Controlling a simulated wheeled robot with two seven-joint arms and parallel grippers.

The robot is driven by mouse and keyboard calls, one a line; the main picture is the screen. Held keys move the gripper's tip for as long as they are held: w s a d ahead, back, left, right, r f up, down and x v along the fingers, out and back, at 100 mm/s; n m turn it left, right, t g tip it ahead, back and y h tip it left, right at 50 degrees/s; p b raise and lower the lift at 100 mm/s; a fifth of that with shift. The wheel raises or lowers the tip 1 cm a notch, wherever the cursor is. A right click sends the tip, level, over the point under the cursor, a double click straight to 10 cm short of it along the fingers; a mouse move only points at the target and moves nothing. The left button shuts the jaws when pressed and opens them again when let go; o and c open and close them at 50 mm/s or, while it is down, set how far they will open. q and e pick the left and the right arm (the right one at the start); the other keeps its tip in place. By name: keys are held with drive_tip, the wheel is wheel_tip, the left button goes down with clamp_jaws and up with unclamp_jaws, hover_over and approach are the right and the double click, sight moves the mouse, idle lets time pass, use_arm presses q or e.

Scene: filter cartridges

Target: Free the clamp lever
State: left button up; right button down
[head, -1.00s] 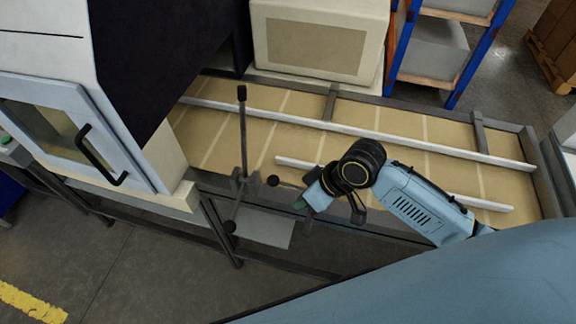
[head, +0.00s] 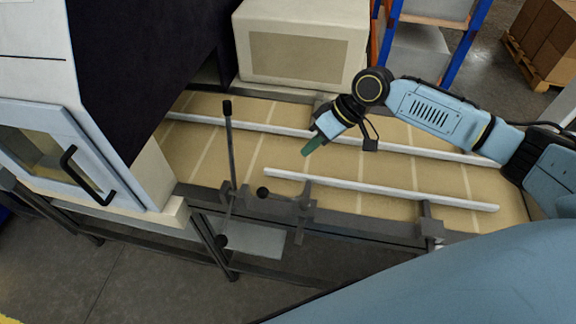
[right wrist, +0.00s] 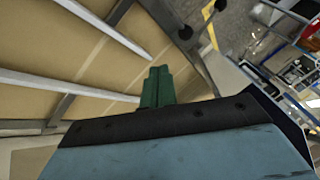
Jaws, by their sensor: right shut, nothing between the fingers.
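A tall dark lever (head: 230,147) with a black grip stands nearly upright at the conveyor's near edge, beside the machine. At its foot is a dark bracket (head: 234,196) with short rods ending in black balls (head: 263,192); I cannot tell which rod is the clamp lever. Black knobs also show in the right wrist view (right wrist: 185,33). My right gripper (head: 311,147) has green fingers, shut and empty, above the conveyor, up and right of the bracket and apart from it. The fingers (right wrist: 157,88) are together in the right wrist view. My left gripper is out of view.
The tan conveyor (head: 290,155) has a long far white rail (head: 420,153) and a shorter near one (head: 385,190). A machine with a handled door (head: 60,160) stands left. A cream box (head: 300,45) is behind. A blue-framed rack (head: 465,45) stands further back.

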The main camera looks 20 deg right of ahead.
sight(283, 198)
drive_tip(key=shift+a+f+p, duration=1.05)
drive_tip(key=shift+a+f, duration=3.3)
drive_tip(key=shift+a, duration=0.05)
